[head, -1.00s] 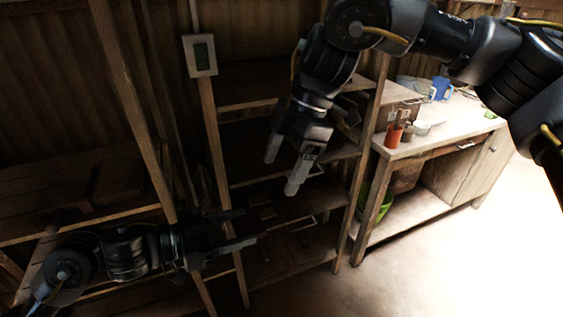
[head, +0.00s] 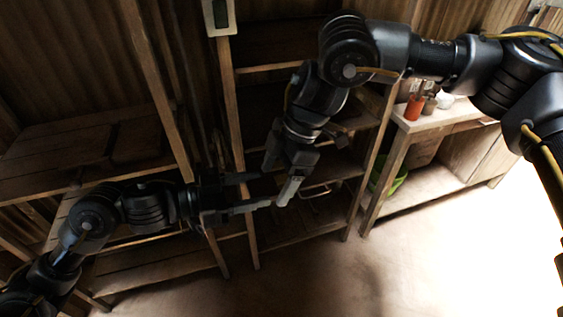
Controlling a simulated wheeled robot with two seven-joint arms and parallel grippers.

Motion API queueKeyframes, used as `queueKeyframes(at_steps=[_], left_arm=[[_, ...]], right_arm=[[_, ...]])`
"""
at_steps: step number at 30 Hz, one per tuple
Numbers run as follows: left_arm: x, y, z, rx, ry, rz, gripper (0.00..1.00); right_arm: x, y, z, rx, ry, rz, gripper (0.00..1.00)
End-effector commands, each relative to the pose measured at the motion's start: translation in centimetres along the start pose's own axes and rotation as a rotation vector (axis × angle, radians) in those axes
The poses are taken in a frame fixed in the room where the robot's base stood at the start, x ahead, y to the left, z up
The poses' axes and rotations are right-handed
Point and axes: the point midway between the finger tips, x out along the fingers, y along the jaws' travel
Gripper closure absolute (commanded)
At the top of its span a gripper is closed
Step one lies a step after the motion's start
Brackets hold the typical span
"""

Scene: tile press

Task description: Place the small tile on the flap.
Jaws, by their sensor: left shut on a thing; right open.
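My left gripper (head: 262,189) reaches in from the left, in front of the shelves. Its fingers are spread around something that is too dark to make out; I take it for the small tile. My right gripper (head: 274,187) points down from above, open, with its fingertips close to the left gripper's fingertips. I cannot tell whether the two grippers touch. I cannot make out the flap; the area behind the grippers is dark and partly covered by them.
A wooden shelf unit (head: 291,236) stands behind the grippers, its posts close to both arms. A workbench (head: 440,121) at the right carries an orange cup (head: 413,108). A green bin (head: 392,180) sits under it. The floor (head: 440,250) at the lower right is clear.

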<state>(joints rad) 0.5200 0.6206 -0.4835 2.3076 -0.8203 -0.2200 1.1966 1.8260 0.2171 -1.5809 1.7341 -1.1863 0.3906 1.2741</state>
Motion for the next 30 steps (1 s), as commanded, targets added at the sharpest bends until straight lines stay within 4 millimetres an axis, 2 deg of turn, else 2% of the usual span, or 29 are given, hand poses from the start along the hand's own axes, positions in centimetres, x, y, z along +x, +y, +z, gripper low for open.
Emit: queueKeyframes(at_steps=[10,21,22,27,30], left_arm=[[0.00,0.00,-0.03,0.000,0.001,0.000,0.72],[-0.01,-0.02,-0.02,0.000,0.001,-0.001,0.72],[-0.01,-0.02,-0.02,0.000,0.000,-0.001,0.45],[-0.01,-0.02,-0.02,0.000,0.000,-0.001,0.23],[-0.01,-0.02,-0.01,0.000,0.000,-0.001,0.22]], right_arm=[[0.36,-0.02,-0.01,0.000,0.000,0.000,0.23],[0.33,-0.02,-0.01,0.000,0.000,-0.001,0.72],[0.31,-0.01,-0.03,0.000,0.000,0.000,0.72],[0.31,-0.01,-0.03,0.000,0.000,0.000,0.72],[0.31,-0.01,-0.02,0.000,0.000,0.000,0.72]])
